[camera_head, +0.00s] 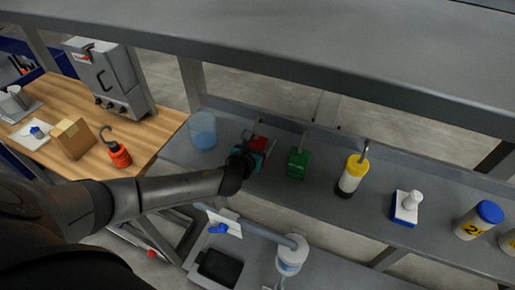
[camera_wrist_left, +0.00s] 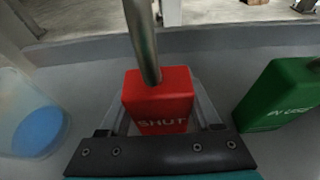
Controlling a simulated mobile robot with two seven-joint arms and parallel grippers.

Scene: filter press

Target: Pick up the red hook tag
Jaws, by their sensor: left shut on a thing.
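The red hook tag (camera_wrist_left: 158,98) is a red block marked "SHUT" with a grey metal rod rising from its top. It stands upright between the fingers of my left gripper in the left wrist view. In the head view only part of the red tag (camera_head: 259,142) shows beyond my left gripper (camera_head: 254,151), over the grey shelf. My left gripper is shut on the tag's sides. I cannot tell whether the tag's base touches the shelf. My right gripper is in neither view.
A green "IN USE" hook tag (camera_head: 297,163) stands to the right, and a clear cup with blue inside (camera_head: 202,131) to the left. An orange-red hooked object (camera_head: 119,155) sits on the wooden table.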

